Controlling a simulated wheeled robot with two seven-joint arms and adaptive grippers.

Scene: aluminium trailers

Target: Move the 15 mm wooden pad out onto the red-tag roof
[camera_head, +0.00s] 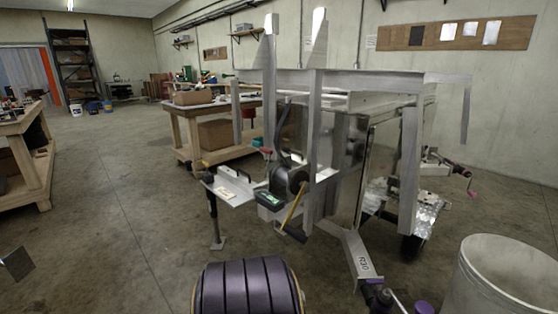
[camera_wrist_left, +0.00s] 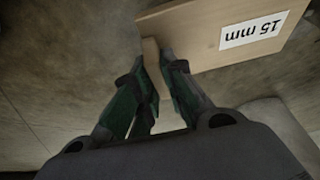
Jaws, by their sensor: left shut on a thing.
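The wooden pad (camera_wrist_left: 190,38) is a pale board with a white label reading "15 mm", upside down in the left wrist view. My left gripper (camera_wrist_left: 158,62) has green and dark fingers shut on a narrow wooden strip at the pad's near left edge. The pad hangs beyond the fingertips, above a blurred grey-brown surface. In the head view I cannot make out my left gripper. A small grey-brown block is cut off at the left edge, and I cannot tell what it is. My right gripper is not in view. I cannot make out a red tag on any roof.
An aluminium trailer frame (camera_head: 345,82) with upright posts stands right of centre. A dark banded drum (camera_head: 248,288) is in front and a pale barrel (camera_head: 502,275) at lower right. Wooden benches (camera_head: 30,165) stand left and behind. Floor (camera_head: 110,220) at left is open.

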